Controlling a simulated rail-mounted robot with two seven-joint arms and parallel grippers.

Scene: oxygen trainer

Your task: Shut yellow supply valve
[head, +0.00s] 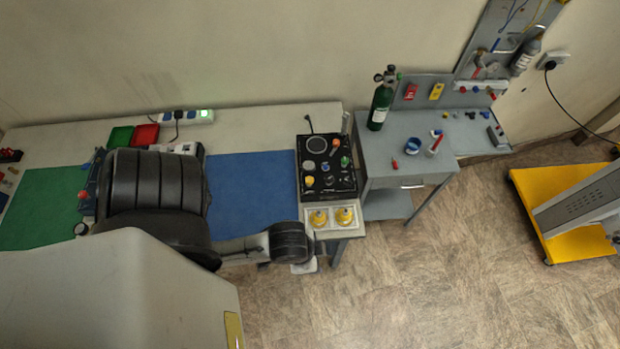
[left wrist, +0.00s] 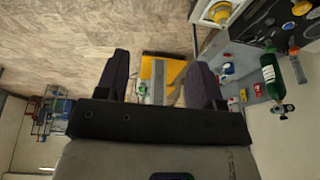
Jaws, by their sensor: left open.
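A black control panel (head: 327,167) carries a yellow knob (head: 309,182) on its left side, among red, green and dark knobs. In front of it, two yellow fittings (head: 318,218) (head: 344,216) sit on a pale plate; I cannot tell which yellow part is the supply valve. My left arm reaches in from the left, its wrist just left of the plate. In the left wrist view my left gripper (left wrist: 160,60) is open and empty, with floor behind it. One yellow fitting (left wrist: 219,12) shows there at the top, right of the fingers and apart from them. My right gripper is out of view.
A green gas cylinder (head: 380,105) stands on the grey side bench (head: 400,134) to the right. A blue mat (head: 252,188) lies left of the panel. A yellow-based cart (head: 540,200) stands at far right. The floor in front of the benches is open.

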